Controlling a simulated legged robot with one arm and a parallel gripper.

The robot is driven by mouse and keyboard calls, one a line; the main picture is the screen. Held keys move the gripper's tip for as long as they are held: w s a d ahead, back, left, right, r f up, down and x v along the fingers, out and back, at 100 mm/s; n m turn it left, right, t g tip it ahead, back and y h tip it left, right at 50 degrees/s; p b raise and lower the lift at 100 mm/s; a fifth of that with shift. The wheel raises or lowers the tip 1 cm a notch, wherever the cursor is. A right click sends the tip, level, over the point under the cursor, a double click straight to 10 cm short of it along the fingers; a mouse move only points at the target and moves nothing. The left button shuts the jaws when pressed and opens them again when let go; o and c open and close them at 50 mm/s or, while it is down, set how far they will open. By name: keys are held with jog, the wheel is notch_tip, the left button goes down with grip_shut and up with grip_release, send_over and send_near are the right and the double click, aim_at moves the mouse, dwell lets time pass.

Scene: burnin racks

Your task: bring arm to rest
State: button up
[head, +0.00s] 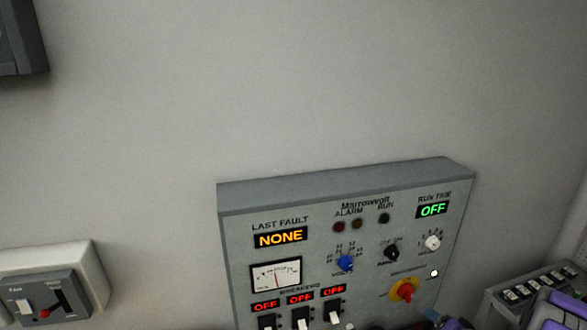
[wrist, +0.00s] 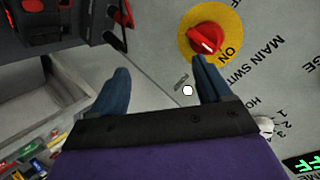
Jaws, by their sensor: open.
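My gripper (wrist: 160,84) is open in the wrist view, with its two blue fingers apart and nothing between them. It is in front of the grey control panel (wrist: 265,75). The red main switch (wrist: 206,40) on its yellow disc lies just beyond the right fingertip; I cannot tell whether they touch. In the head view the panel (head: 320,215) hangs on the wall, with the main switch (head: 404,290) at its lower right. Purple parts of my arm show at the bottom right, and the gripper there is mostly cut off.
A smaller switch box (head: 85,275) is on the wall at lower left. A dark unit (head: 18,40) is at upper left. A grey box with a row of switches (head: 535,288) is at right. In the wrist view, a grey bin of coloured parts (wrist: 40,145) is at lower left.

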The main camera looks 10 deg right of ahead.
jog(key=s+a+r+n+g+h+b, duration=0.2)
jog(key=s+a+r+g+b, duration=0.15)
jog(key=a, duration=0.45)
jog(key=s+a+r+n+g+h+b, duration=0.1)
jog(key=s+a+r+n+g+b, duration=0.25)
jog(key=a, duration=0.45)
jog(key=s+a+r+n+g+y+b, duration=0.1)
jog(key=s+a+n+g+y+b, duration=0.3)
jog(key=s+a, duration=1.9)
jog(key=s+n+g+b, duration=0.1)
jog(key=g, duration=0.1)
jog(key=shift+s+a+r+g, duration=0.15)
jog(key=shift+s+a+g, duration=0.05)
jog(key=shift+a+g, duration=0.1)
jog(key=shift+c, duration=0.3)
